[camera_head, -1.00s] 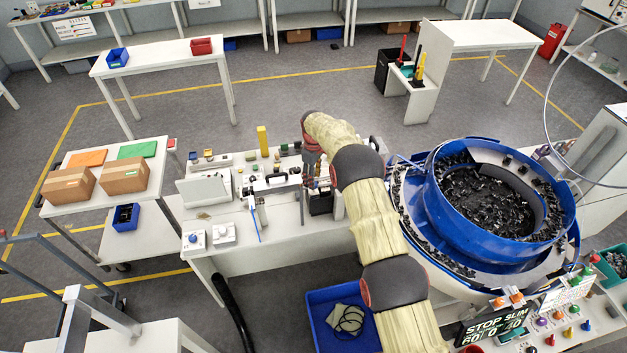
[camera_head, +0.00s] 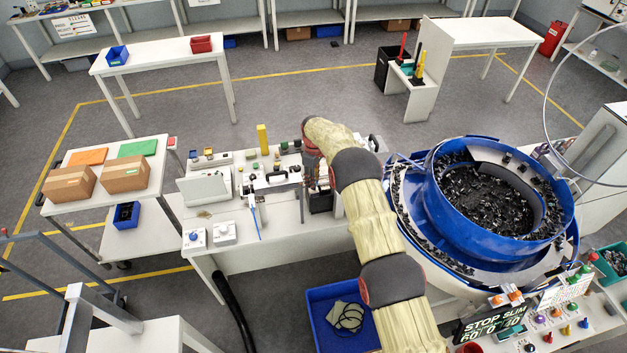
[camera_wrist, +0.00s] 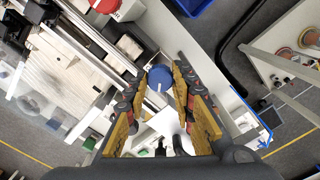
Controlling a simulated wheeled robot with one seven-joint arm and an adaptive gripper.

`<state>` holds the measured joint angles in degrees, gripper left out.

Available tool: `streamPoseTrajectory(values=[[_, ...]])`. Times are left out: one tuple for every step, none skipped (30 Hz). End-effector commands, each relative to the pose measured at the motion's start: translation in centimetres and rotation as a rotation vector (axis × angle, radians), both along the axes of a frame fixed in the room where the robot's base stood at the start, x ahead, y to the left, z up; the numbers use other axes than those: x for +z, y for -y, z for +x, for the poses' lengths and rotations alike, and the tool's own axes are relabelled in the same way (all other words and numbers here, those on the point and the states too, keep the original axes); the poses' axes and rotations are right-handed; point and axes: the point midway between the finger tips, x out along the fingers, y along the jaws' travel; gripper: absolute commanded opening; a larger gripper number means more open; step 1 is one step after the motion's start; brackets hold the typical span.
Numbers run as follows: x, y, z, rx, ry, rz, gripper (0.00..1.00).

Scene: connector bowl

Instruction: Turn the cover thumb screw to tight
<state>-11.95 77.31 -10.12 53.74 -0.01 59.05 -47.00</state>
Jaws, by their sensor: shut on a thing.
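In the wrist view, a round blue knob (camera_wrist: 160,77) with a pale line on its face sits between the fingertips of my gripper (camera_wrist: 161,84). It looks like the cover thumb screw. The two fingers, with yellow and dark pads, are shut on its sides. The line points roughly up and down in the picture. What the knob is screwed into is mostly hidden behind it and the fingers. In the head view, my arm reaches over the white bench (camera_head: 275,238), and the gripper and knob cannot be made out there.
The big blue feeder bowl (camera_head: 463,240) full of black parts stands right of my arm. Small fixtures and a white panel (camera_head: 205,185) crowd the bench left of it. A red button (camera_wrist: 106,6) shows at the top of the wrist view. A blue bin (camera_head: 322,335) stands below the bench.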

Motion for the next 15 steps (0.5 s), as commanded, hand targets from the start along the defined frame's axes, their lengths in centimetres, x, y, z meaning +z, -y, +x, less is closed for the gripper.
streamPoseTrajectory(values=[[0.0, -0.01, -0.01, 0.0, 0.0, 0.0, 0.16], [0.0, -0.01, -0.01, 0.0, 0.0, 0.0, 0.14], [0.0, -0.01, -0.01, 0.0, 0.0, 0.0, 0.12], [0.0, -0.01, -0.01, 0.0, 0.0, 0.0, 0.1], [0.0, -0.01, -0.01, 0.0, 0.0, 0.0, 0.08], [0.01, -0.01, -0.01, 0.0, 0.0, 0.0, 0.06], [0.01, -0.01, -0.01, 0.0, 0.0, 0.0, 0.04], [0.01, -0.01, -0.01, 0.0, 0.0, 0.0, 0.03], [0.01, -0.01, -0.02, 0.0, 0.0, 0.0, 0.0], [0.01, -0.01, -0.02, 0.0, 0.0, 0.0, 0.0], [0.01, -0.01, -0.02, 0.0, 0.0, 0.0, 0.0], [0.0, -0.01, 0.0, -0.001, 0.0, 0.0, 0.0], [-0.01, -0.01, 0.0, -0.003, 0.0, 0.0, 0.0], [-0.02, -0.01, 0.0, -0.006, 0.0, 0.0, 0.0], [-0.05, -0.02, 0.0, -0.012, 0.0, 0.0, 0.0]])
